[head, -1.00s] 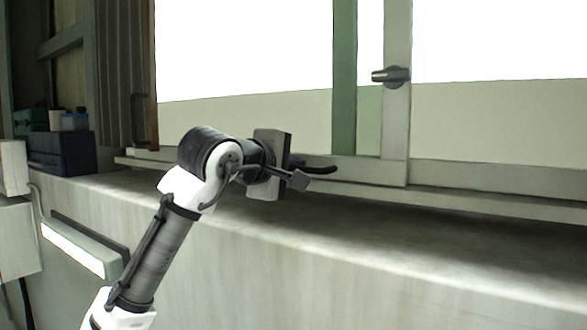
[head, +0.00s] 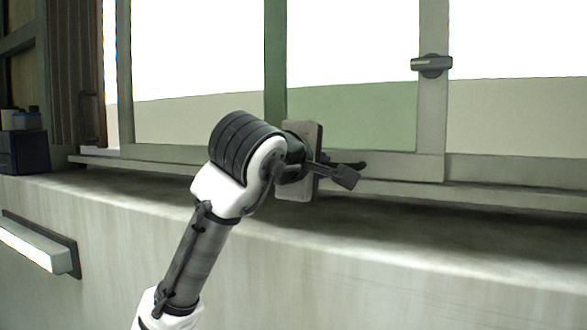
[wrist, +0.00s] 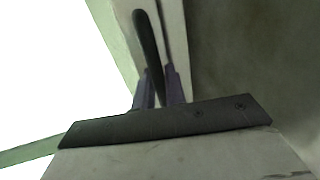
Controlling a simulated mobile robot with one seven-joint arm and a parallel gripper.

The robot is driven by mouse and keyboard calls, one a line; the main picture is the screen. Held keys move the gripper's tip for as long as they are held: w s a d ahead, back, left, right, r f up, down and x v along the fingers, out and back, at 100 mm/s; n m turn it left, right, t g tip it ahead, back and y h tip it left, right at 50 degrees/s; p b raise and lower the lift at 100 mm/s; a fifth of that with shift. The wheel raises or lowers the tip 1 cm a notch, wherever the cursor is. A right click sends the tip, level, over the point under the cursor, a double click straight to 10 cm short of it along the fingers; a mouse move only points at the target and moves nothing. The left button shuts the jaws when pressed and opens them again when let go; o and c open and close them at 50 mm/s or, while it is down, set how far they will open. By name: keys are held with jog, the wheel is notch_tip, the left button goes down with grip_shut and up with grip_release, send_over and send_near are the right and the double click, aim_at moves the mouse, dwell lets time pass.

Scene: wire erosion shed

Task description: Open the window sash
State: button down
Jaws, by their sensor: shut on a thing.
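The window sash (head: 170,153) is a pale grey frame with clear glass. Its left stile stands a little apart from the brown-edged jamb, with a narrow bright gap between. Its right stile is well to the right of a green upright (head: 275,60), and the glass between looks greenish. My gripper (head: 345,174) is low at the sash's bottom rail. In the wrist view its fingers (wrist: 159,90) are shut on a dark handle (wrist: 147,42) on a pale frame member. In the head view the grip is partly hidden by my wrist.
A dark latch (head: 432,66) sits on the grey stile at the right. A wide bare sill (head: 480,215) runs below the window. A dark box (head: 24,152) with small containers stands at the far left. A lamp (head: 38,246) is on the wall below.

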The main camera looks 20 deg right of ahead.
jog(key=shift+s+d+f, duration=0.15)
jog(key=shift+s+d, duration=0.7)
jog(key=shift+s, duration=0.25)
jog(key=c, duration=1.5)
grip_release()
jog(key=b+v, duration=0.3)
jog(key=v, duration=1.1)
jog(key=shift+w, duration=0.1)
